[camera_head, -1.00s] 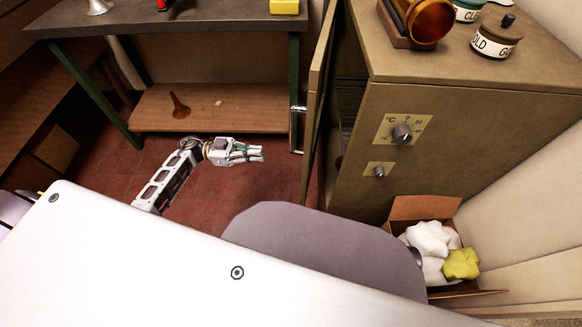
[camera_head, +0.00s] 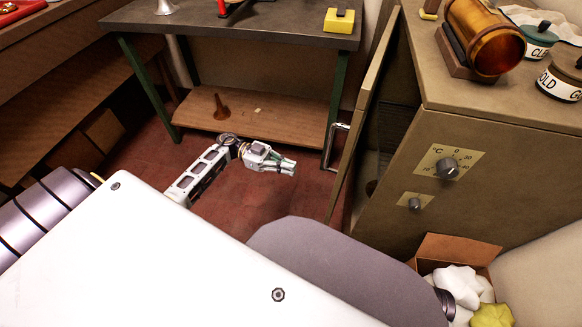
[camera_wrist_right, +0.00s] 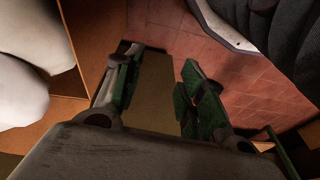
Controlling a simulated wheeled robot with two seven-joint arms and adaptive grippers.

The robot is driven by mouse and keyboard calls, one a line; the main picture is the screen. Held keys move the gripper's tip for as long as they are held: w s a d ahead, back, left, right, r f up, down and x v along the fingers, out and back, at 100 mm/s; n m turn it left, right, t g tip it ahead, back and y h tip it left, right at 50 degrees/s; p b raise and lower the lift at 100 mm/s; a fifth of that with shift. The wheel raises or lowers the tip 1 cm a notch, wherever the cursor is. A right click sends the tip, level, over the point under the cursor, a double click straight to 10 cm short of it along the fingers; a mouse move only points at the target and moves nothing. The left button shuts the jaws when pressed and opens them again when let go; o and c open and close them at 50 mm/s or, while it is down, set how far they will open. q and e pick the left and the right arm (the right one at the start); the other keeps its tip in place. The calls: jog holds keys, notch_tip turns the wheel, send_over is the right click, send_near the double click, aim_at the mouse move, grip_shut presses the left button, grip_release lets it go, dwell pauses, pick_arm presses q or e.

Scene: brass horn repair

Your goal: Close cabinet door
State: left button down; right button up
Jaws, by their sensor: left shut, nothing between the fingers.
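The tan cabinet (camera_head: 492,140), with two dials on its side panel, stands at the right in the head view. Its door (camera_head: 366,105) stands ajar at the cabinet's left side, with a dark gap and part of the interior showing behind it. The metal door handle (camera_head: 335,146) is on the door's outer face. My left gripper (camera_head: 293,167) is shut and empty, left of the door and apart from the handle. My right gripper (camera_wrist_right: 158,88) shows in the right wrist view with its green-padded fingers apart, a plain tan surface visible between them. It is hidden in the head view.
A workbench (camera_head: 230,38) with a lower wooden shelf stands behind my left gripper. An orange cylinder (camera_head: 484,38) and labelled jars (camera_head: 563,75) sit on the cabinet. An open cardboard box (camera_head: 457,248) with white and yellow contents is at lower right. Red floor is clear around my left gripper.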

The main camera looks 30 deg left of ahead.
pick_arm(q)
jog(key=w+d+b, duration=0.1)
jog(key=d+b, duration=0.1)
jog(key=d, duration=1)
jog(key=shift+d, duration=0.25)
pick_arm(e)
jog(key=shift+a+r+t, duration=0.15)
jog(key=shift+r, duration=0.6)
jog(key=shift+a+r+t, duration=0.15)
jog(key=shift+r, duration=0.55)
jog(key=shift+w+r, duration=0.2)
jog(key=shift+w, duration=0.05)
